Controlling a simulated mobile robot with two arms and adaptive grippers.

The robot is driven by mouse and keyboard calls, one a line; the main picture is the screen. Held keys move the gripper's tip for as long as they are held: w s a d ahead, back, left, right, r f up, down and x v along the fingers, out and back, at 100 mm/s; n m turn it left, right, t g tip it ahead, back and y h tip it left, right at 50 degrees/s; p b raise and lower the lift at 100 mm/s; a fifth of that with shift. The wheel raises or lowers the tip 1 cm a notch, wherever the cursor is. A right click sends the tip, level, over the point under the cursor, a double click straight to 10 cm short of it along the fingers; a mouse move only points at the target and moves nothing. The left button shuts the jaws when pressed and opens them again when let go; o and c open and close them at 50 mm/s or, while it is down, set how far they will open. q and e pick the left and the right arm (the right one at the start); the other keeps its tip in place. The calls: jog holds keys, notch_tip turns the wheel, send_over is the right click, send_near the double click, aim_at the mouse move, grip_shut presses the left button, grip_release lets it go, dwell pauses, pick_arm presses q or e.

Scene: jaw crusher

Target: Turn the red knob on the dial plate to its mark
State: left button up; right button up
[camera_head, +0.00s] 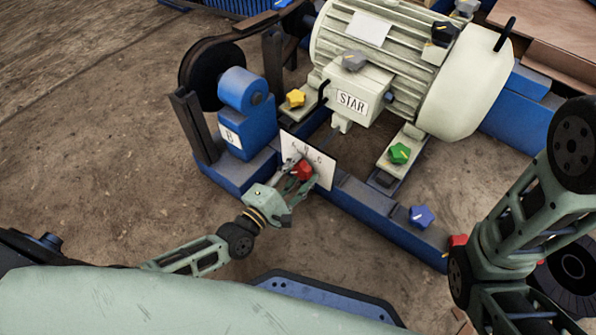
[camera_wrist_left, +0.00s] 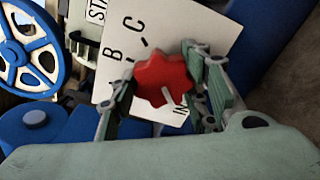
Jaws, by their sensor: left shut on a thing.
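The red knob (camera_head: 303,170) sits on the white dial plate (camera_head: 326,173), which stands on the blue frame in front of the motor. My left gripper (camera_head: 296,178) is shut on the knob, one finger on each side. In the left wrist view the lobed red knob (camera_wrist_left: 160,78) is between the fingers of my left gripper (camera_wrist_left: 163,93). A pale pointer line on the knob points down and right in that view. The dial plate (camera_wrist_left: 205,32) shows letters B and C; lettering near its lower edge is partly covered. My right gripper is not in view.
Yellow (camera_head: 296,98), green (camera_head: 400,153) and blue (camera_head: 422,216) star knobs sit around the pale motor (camera_head: 400,60) and blue frame. A grey box labelled STAR (camera_head: 352,90) is behind the plate. A blue block marked B (camera_head: 247,130) stands to the left.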

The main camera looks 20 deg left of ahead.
pick_arm(q)
jog(key=shift+d+r+n, duration=0.15)
jog(key=shift+n, duration=0.35)
jog(key=o, duration=1.1)
jog(key=v, duration=1.2)
